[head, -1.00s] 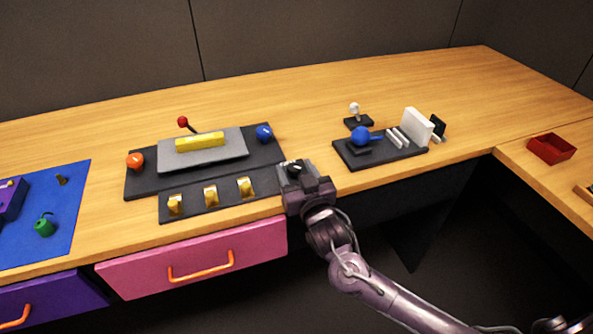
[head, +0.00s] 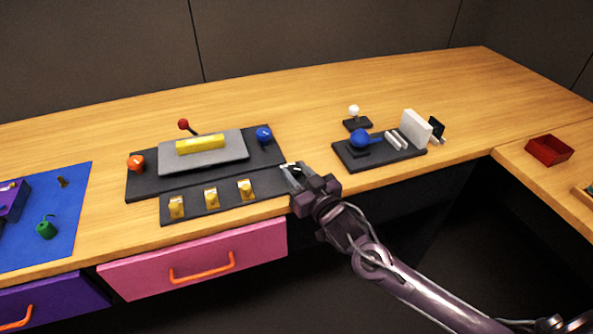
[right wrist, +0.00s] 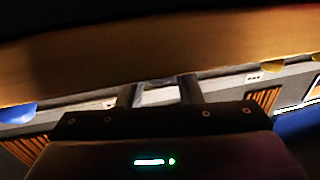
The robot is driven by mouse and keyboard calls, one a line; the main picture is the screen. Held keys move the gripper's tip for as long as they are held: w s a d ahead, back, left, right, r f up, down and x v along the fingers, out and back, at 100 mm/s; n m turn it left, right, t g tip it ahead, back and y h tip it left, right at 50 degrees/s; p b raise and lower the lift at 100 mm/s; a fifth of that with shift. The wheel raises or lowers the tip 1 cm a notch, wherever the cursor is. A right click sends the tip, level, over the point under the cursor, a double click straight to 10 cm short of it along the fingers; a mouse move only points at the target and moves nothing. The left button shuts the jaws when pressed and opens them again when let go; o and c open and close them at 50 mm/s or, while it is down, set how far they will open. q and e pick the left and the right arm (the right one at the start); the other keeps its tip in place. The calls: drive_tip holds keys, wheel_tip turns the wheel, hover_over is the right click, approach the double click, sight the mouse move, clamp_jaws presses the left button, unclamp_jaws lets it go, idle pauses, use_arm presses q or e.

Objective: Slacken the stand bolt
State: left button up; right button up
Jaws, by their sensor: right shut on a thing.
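My right gripper (head: 291,170) is at the right end of the dark switch panel (head: 232,205), low over the table's front edge in the head view. Its jaws are shut on a small pale thing, mostly hidden by the fingers; I cannot tell for sure that it is the stand bolt. In the right wrist view my two fingers (right wrist: 158,92) stand apart with a pale patch (right wrist: 160,96) between them. The trackball plate (head: 400,154) with the blue ball (head: 360,138) stands to the right of the gripper. My left gripper is not in view.
The dark console has an orange knob (head: 136,163), a red-tipped lever (head: 184,125), a yellow bar (head: 200,145) and a blue knob (head: 264,135). A white-knobbed joystick (head: 354,112) and a white panel (head: 415,130) stand at right. The back of the table is clear.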

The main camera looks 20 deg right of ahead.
drive_tip(key=n+y, duration=0.1)
drive_tip(key=y, duration=0.1)
drive_tip(key=n+g+y, duration=0.1)
drive_tip(key=shift+w+d+r+n+y+p, duration=0.1)
drive_tip(key=shift+w+d+n+y+p, duration=0.05)
drive_tip(key=shift+d+n+y+p, duration=0.2)
drive_tip(key=n+g+y, duration=0.1)
drive_tip(key=y, duration=0.1)
drive_tip(key=shift+n+g+y, duration=0.35)
drive_tip(key=shift+g, duration=0.05)
drive_tip(key=shift+w+d+n+g+y+b, duration=0.1)
drive_tip(key=shift+n+g+y+b, duration=0.3)
drive_tip(key=shift+y, duration=0.1)
drive_tip(key=shift+w+n+g+y+b, duration=0.1)
drive_tip(key=shift+n+g+y+b, duration=0.55)
drive_tip(key=shift+n+g+y, duration=0.3)
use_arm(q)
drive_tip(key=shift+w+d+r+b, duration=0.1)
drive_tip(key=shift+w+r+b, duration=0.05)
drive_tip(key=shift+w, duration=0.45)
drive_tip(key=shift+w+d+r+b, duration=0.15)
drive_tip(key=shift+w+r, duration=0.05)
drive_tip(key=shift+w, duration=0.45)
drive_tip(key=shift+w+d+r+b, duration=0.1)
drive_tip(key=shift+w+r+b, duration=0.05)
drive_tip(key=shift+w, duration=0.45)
use_arm(e)
drive_tip(key=shift+n+g+y, duration=0.55)
drive_tip(key=shift+g+y, duration=0.1)
drive_tip(key=shift+g, duration=0.1)
